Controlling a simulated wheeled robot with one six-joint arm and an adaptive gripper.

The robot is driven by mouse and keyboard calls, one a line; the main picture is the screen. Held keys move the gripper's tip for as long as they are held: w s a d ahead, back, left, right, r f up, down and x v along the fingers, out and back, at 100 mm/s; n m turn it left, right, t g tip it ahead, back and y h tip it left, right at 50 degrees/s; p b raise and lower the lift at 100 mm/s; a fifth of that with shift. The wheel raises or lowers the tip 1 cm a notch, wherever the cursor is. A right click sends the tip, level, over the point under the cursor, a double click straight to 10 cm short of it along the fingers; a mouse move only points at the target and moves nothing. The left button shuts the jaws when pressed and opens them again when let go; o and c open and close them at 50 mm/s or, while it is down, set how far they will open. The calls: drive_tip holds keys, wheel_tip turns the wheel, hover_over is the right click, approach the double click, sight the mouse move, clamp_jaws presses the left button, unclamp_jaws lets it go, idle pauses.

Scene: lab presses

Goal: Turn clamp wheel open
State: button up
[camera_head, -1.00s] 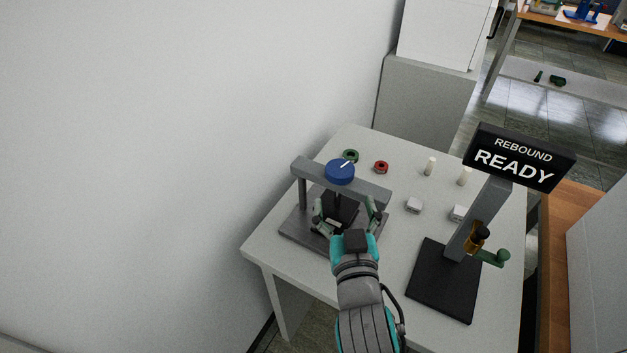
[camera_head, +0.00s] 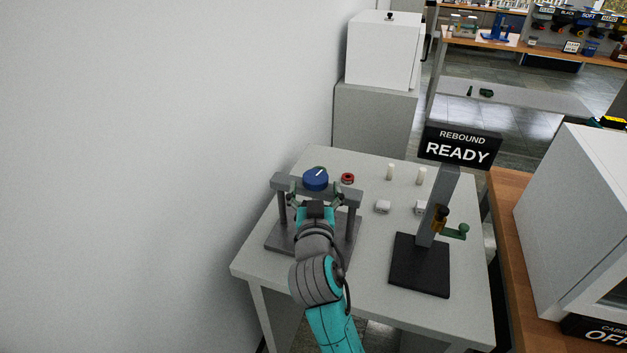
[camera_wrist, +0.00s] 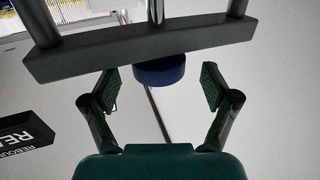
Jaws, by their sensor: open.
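The blue clamp wheel (camera_head: 316,179) with a white mark on top sits on the crossbar (camera_head: 349,196) of a grey press frame. In the wrist view the wheel (camera_wrist: 160,70) shows below the dark crossbar (camera_wrist: 140,47), in an inverted picture. My gripper (camera_head: 316,196) is at the front of the frame, close to crossbar height. In the wrist view my gripper (camera_wrist: 159,89) is open, with one green-padded finger on each side of the wheel and clear gaps. I see no contact with the wheel. My wrist hides the middle of the frame.
A rebound stand (camera_head: 420,264) with a READY sign (camera_head: 458,149) stands to the right on the table (camera_head: 375,276). A wall (camera_head: 150,150) rises at left. A white cabinet (camera_head: 572,220) stands at right.

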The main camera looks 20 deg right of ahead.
sight(316, 188)
drive_tip(key=shift+x, duration=1.7)
drive_tip(key=shift+d, duration=0.1)
drive_tip(key=c, duration=1.2)
